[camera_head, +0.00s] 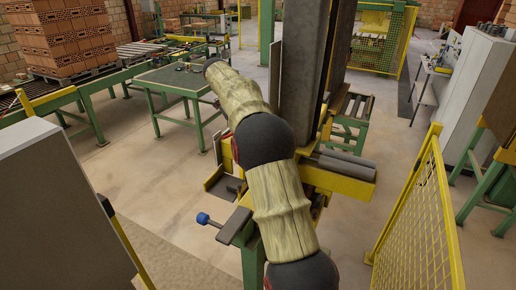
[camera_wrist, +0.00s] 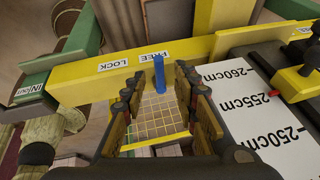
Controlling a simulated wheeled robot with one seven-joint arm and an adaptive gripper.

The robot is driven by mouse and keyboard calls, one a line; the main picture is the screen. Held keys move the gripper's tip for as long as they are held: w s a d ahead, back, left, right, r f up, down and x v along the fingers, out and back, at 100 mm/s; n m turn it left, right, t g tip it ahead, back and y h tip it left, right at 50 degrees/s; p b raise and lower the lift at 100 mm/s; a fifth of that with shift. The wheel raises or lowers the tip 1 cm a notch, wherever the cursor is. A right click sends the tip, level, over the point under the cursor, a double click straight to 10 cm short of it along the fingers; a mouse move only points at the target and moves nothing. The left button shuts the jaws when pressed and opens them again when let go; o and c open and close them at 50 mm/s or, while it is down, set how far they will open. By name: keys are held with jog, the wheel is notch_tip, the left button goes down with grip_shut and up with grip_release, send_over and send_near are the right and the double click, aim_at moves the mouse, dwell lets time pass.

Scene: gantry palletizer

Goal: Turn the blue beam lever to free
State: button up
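In the wrist view, a blue lever (camera_wrist: 159,73) stands up against a yellow beam (camera_wrist: 190,50), just below and right of the white FREE label (camera_wrist: 153,56). The LOCK label (camera_wrist: 113,65) is further left on the same beam. My gripper (camera_wrist: 158,85) is open, with one dark finger on each side of the lever and visible gaps between. The lever's lower end is hard to make out. In the head view, my arm covers the middle and my gripper cannot be made out.
In the wrist view, a white scale (camera_wrist: 255,100) with centimetre marks lies right, and a green part (camera_wrist: 50,75) with an IN label left. In the head view, a blue knob (camera_head: 203,218) sticks out left of my arm. A yellow mesh fence (camera_head: 425,225) stands right.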

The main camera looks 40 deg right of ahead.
jog(key=v, duration=0.7)
jog(key=shift+r, duration=0.1)
